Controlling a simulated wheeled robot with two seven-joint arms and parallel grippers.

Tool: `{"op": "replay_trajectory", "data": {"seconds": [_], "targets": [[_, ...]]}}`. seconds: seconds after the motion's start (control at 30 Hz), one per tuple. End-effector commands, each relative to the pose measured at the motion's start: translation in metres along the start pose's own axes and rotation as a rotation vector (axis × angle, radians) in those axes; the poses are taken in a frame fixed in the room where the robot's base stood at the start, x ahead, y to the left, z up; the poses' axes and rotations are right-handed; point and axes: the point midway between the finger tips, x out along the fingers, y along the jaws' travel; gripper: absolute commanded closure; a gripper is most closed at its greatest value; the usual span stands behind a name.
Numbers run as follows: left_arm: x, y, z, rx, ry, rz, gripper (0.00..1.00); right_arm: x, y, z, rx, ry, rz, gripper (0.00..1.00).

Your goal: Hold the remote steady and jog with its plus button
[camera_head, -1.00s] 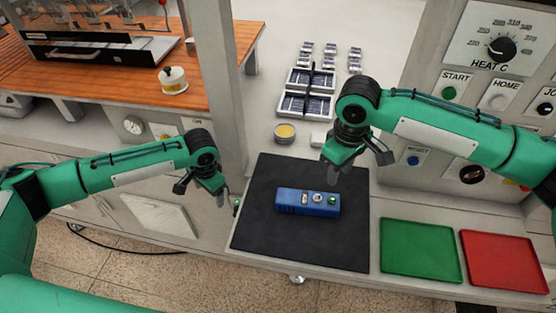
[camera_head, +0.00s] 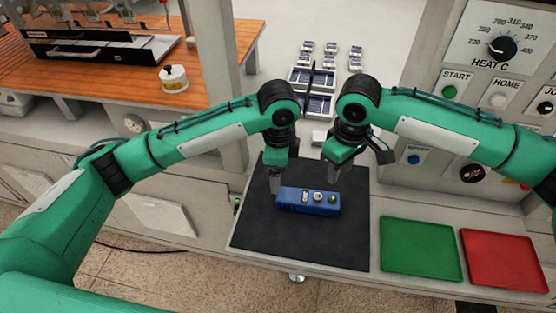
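The blue remote (camera_head: 290,207) lies flat on the black mat (camera_head: 290,244), long side across the picture. Its top carries a light button, a round pale button and a green button near the right end. I cannot read which is plus. My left gripper (camera_head: 275,185) points down at the remote's left end; whether it touches is unclear, and its finger gap is hidden. My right gripper (camera_head: 333,174) points down just behind and above the remote's right end, apart from its buttons. Its fingertips appear together, with nothing between them.
A green tray (camera_head: 420,249) and a red tray (camera_head: 505,261) lie right of the mat. Behind the grippers are solar cell stacks (camera_head: 298,78) and a small white block (camera_head: 319,138). A control panel with a heat dial (camera_head: 502,47) stands at right. The mat's front is clear.

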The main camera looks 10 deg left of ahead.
Motion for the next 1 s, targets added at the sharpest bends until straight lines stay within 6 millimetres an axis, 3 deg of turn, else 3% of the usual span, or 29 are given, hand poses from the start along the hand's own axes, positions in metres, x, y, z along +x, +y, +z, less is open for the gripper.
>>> {"op": "replay_trajectory", "data": {"seconds": [0.3,0.5,0.7,1.0], "targets": [[0.065,0.001,0.001,-0.003,-0.002,0.004,0.24,0.000,0.000,0.000,0.000,0.000,0.000,0.64],[0.094,0.000,0.001,-0.004,-0.001,0.002,0.24,0.000,0.000,0.000,0.000,0.000,0.000,0.64],[0.107,0.000,0.001,-0.003,0.000,0.001,0.24,0.000,0.000,0.000,0.000,0.000,0.000,0.64],[0.108,0.000,0.000,-0.002,0.000,0.000,0.26,0.000,0.000,0.000,0.000,0.000,0.000,0.64]]}}
